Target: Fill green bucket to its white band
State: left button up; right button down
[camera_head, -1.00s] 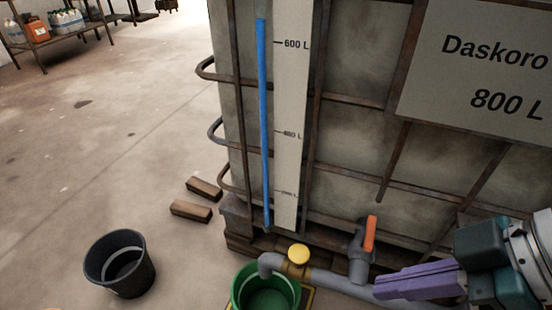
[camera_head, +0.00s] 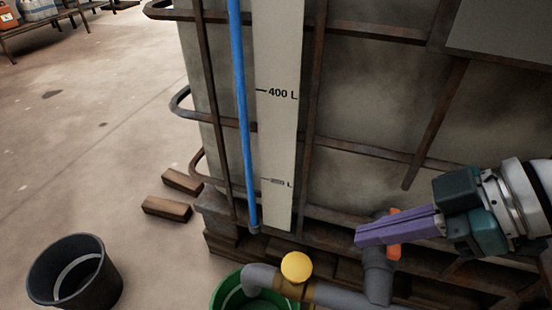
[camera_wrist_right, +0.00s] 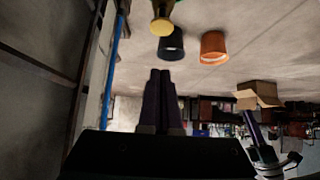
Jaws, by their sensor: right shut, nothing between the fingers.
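The green bucket (camera_head: 226,294) stands under the grey pipe's spout (camera_head: 257,274), cut off by the bottom edge; its white band and liquid level cannot be read. A round yellow knob (camera_head: 296,267) sits on the pipe, and shows in the right wrist view (camera_wrist_right: 162,27). Farther right is a valve with an orange handle (camera_head: 394,252), partly hidden behind my right gripper (camera_head: 358,237). That gripper is shut and empty, its purple fingers pointing left; contact with the handle cannot be told. In the right wrist view, my left gripper (camera_wrist_right: 252,122) appears at lower right, jaws unclear.
A caged tank (camera_head: 350,95) with a level scale (camera_head: 277,130) and blue tube (camera_head: 242,110) fills the right side. A black bucket (camera_head: 75,272) stands on the floor at left, near wooden blocks (camera_head: 167,208). An orange bucket (camera_wrist_right: 214,48) shows in the right wrist view.

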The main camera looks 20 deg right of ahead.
jog(key=b, duration=0.5)
send_over(308, 268)
jog(key=f, duration=0.7)
jog(key=shift+s+d+f, duration=0.1)
jog(key=shift+d, duration=0.1)
jog(key=f, duration=0.1)
jog(key=f+b, duration=0.1)
jog(key=shift+a+f, duration=0.2)
jog(key=shift+f, duration=0.1)
jog(key=shift+d+f+b, duration=0.15)
jog(key=shift+f+b, duration=0.35)
jog(key=shift+f, duration=0.15)
notch_tip(308, 268, down, 3)
jog(key=shift+r+b, duration=0.15)
jog(key=shift+b, duration=1)
jog(key=shift+r, duration=0.1)
